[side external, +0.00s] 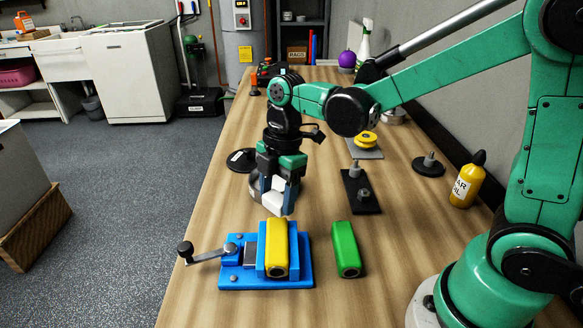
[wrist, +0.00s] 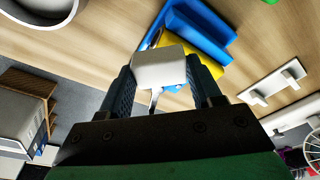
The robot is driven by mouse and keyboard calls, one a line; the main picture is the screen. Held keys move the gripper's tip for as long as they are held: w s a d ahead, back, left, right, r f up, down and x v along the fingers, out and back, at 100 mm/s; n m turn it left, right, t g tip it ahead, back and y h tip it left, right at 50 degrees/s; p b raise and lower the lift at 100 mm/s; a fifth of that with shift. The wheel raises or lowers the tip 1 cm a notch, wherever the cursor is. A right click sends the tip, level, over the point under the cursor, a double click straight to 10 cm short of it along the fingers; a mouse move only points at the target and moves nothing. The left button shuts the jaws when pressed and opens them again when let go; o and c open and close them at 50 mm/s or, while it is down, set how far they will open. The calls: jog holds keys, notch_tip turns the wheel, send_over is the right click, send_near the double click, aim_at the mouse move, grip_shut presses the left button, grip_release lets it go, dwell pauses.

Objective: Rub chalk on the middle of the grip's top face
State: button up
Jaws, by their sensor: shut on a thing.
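A yellow grip (side external: 276,243) lies clamped in a blue vise (side external: 235,277) at the near part of the bench. Its top face is up. My gripper (side external: 279,190) is shut on a white chalk block (side external: 282,199), pointing down, just beyond the far end of the yellow grip and higher in the picture. In the wrist view, the chalk (wrist: 160,68) sits between both fingers (wrist: 160,90) and hides part of the yellow grip (wrist: 217,55) and the blue vise (wrist: 205,28) behind it. I see no clear contact between chalk and grip.
A green grip (side external: 346,249) lies loose right of the vise. A round dish (side external: 259,204) stands partly hidden behind my gripper. A black plate with pegs (side external: 360,192) and a yellow bottle (side external: 466,188) stand farther right.

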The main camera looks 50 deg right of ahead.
aim_at(275, 263)
jog(key=shift+f, duration=0.45)
jog(key=shift+s+a+f, duration=0.35)
jog(key=shift+a+f, duration=0.05)
jog(key=shift+f, duration=0.15)
jog(key=shift+s+a, duration=2.9)
jog(key=shift+w+d, duration=3.25)
jog(key=shift+r, duration=4.05)
jog(key=shift+d+f, duration=0.1)
jog(key=shift+f, duration=0.05)
